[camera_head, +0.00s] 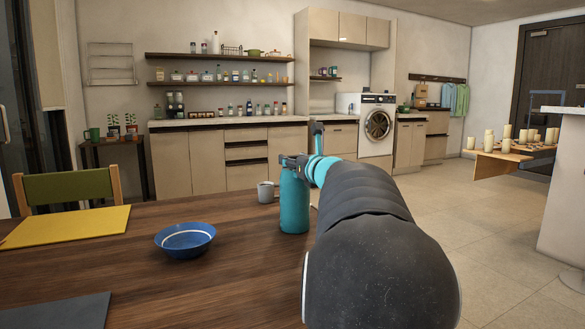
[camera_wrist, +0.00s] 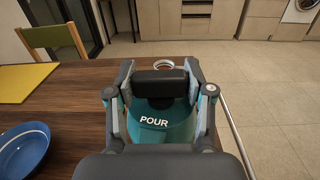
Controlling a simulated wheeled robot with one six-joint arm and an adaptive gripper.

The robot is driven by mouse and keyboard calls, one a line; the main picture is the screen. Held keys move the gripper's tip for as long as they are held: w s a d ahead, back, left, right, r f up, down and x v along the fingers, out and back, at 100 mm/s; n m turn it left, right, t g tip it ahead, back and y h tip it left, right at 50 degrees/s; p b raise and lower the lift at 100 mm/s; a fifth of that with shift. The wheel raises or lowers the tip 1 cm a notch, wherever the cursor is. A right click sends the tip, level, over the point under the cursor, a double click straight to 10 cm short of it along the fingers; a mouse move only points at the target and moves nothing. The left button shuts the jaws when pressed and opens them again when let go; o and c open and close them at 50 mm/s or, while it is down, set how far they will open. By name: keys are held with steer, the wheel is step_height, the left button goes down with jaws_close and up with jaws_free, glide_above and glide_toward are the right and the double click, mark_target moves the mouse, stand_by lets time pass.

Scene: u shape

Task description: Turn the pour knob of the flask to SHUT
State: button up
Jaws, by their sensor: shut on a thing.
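The teal flask (camera_head: 294,203) stands upright on the wooden table, near its right edge. In the wrist view the flask (camera_wrist: 160,132) is seen from above, with the word POUR on its top facing me. Its black pour knob (camera_wrist: 160,82) lies crosswise, left to right, between the fingers. My gripper (camera_wrist: 161,88) is shut on the knob, one finger at each end of it. In the head view my gripper (camera_head: 293,160) is at the flask's top, and the knob is hard to make out there. Any SHUT mark is hidden.
A white mug (camera_head: 266,192) stands just behind the flask. A blue bowl (camera_head: 185,240) is to the left on the table (camera_head: 140,285). A yellow mat (camera_head: 70,226) and a dark mat (camera_head: 60,313) lie farther left. A green-backed chair (camera_head: 67,187) stands behind the table.

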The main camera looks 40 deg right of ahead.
steer(key=shift+m+h, duration=0.3)
steer(key=shift+h, duration=0.1)
steer(key=o, duration=1.2)
steer(key=shift+s, duration=0.1)
steer(key=v, duration=1.2)
